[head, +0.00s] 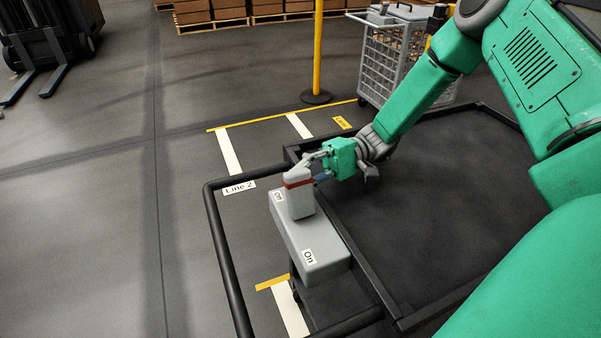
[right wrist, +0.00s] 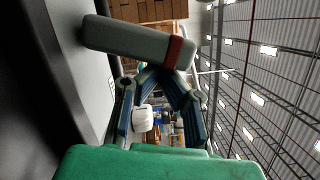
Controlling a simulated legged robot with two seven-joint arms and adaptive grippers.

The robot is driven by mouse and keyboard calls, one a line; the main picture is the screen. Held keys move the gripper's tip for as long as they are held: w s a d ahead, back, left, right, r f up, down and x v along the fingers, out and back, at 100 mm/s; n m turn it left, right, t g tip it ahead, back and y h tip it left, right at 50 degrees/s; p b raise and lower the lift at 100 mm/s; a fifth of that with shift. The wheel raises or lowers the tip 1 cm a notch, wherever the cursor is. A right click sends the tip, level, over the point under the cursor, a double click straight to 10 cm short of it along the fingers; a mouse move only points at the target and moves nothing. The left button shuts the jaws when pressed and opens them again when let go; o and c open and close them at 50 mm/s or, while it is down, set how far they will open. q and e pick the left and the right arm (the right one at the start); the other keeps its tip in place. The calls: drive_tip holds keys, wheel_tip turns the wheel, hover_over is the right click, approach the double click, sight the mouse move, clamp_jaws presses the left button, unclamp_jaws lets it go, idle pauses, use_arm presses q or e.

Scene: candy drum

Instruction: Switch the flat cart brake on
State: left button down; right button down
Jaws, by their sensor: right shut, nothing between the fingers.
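The cart brake is a grey box (head: 318,243) on the rail of the black flat cart (head: 440,185). Its upright grey lever (head: 300,203) has a red band near the top and stands at the end labelled "Off" (head: 278,196). The "On" label (head: 309,257) is at the nearer end. My right gripper (head: 316,169) is shut and empty, close beside the lever's top on the far right side. In the right wrist view the lever (right wrist: 130,40) crosses beyond the closed fingertips (right wrist: 166,72); I cannot tell if they touch. My left gripper is out of view.
The cart's black handle rail (head: 221,250) runs along the left of the brake. A wire cage trolley (head: 393,62) and yellow post (head: 317,50) stand behind. A forklift (head: 50,40) is at the far left. The floor at left is clear.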

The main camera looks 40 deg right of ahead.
sight(312, 192)
drive_tip(key=shift+s+r, duration=0.1)
drive_tip(key=shift+s+r+n, duration=0.35)
drive_tip(key=shift+s+n, duration=0.05)
drive_tip(key=shift+n, duration=0.5)
drive_tip(key=shift+s+a+r+n+h+p, duration=0.1)
drive_tip(key=shift+s+r+n+h+p, duration=0.15)
drive_tip(key=shift+s+n, duration=0.25)
drive_tip(key=shift+s+a+r+n+h+p, duration=0.15)
drive_tip(key=shift+s+n+p, duration=0.1)
drive_tip(key=shift+s+n, duration=0.25)
drive_tip(key=shift+s+a+r+n+h, duration=0.15)
drive_tip(key=shift+s+n, duration=0.25)
drive_tip(key=shift+n, duration=0.2)
drive_tip(key=shift+s+a+n+h, duration=0.15)
drive_tip(key=shift+s+n, duration=0.2)
drive_tip(key=shift+n, duration=0.25)
drive_tip(key=shift+s+a+n+h, duration=0.1)
drive_tip(key=shift+s+n+h, duration=0.2)
drive_tip(key=shift+s+n, duration=0.6)
drive_tip(key=d, duration=1.2)
drive_tip(key=shift+r, duration=0.45)
drive_tip(key=shift+w, duration=0.1)
